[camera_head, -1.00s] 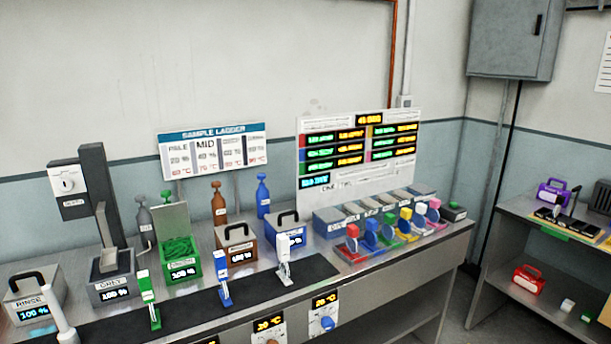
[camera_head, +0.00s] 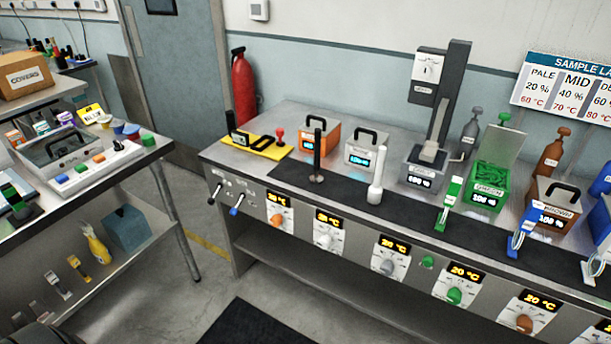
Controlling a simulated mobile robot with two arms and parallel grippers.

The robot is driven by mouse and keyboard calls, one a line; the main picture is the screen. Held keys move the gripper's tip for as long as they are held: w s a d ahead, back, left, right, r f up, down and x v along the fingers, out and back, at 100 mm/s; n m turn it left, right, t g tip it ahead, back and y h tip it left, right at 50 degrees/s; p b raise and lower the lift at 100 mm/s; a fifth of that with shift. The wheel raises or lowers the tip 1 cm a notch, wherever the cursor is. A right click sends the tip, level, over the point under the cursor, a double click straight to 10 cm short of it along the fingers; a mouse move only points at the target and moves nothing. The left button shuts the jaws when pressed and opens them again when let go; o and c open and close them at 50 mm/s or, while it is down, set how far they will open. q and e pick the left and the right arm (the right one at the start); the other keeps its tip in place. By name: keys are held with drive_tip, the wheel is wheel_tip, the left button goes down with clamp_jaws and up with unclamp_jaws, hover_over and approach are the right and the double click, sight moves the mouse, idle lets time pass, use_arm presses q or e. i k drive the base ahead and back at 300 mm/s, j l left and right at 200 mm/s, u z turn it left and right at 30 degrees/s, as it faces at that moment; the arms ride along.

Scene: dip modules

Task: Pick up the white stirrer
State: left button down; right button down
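A white stirrer (camera_head: 375,183), a slim upright rod with a wider foot, stands on the black mat (camera_head: 345,197) along the front of the bench. A similar dark rod (camera_head: 317,160) stands to its left. To the right stand a green upright tool (camera_head: 449,204) and a blue one (camera_head: 522,230). Another white upright tool (camera_head: 598,270) is cut off at the right edge. Neither of my grippers shows in the view.
Behind the mat stand an orange box (camera_head: 318,140), a light grey box (camera_head: 365,153), a grey bin (camera_head: 424,176) under a dark column and a green bin (camera_head: 489,188). A side table (camera_head: 80,187) is at left. Open floor (camera_head: 215,265) lies between the tables.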

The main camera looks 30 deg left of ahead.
sight(376, 191)
drive_tip(key=u, duration=0.4)
drive_tip(key=i+l+u, duration=0.6)
